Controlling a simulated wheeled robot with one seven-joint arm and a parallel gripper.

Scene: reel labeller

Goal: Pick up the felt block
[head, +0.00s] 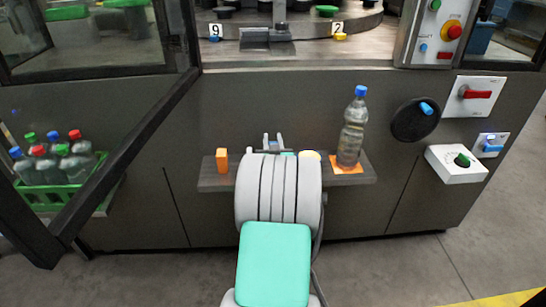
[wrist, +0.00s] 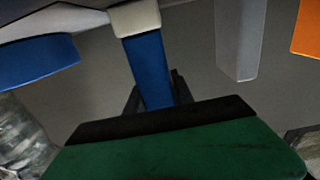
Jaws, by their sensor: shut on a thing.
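The felt block (wrist: 180,150) is dark green with a black layer along its upper edge and fills the bottom of the wrist view. In the head view only a small green patch (head: 288,153) shows beside my gripper (head: 273,143), just above my grey arm links. My gripper is shut on the felt block. A blue part with a pale top reaches down to the black layer in the wrist view. Most of my gripper and the block are hidden behind my arm in the head view, so I cannot tell whether the block touches the shelf.
A dark shelf (head: 212,183) juts from the machine front. An orange block (head: 222,160) stands left of my gripper; a clear blue-capped bottle (head: 352,130) stands right, on an orange mat (head: 366,163). A green crate (head: 65,200) of bottles is far left. Switches and a knob (head: 415,119) are right.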

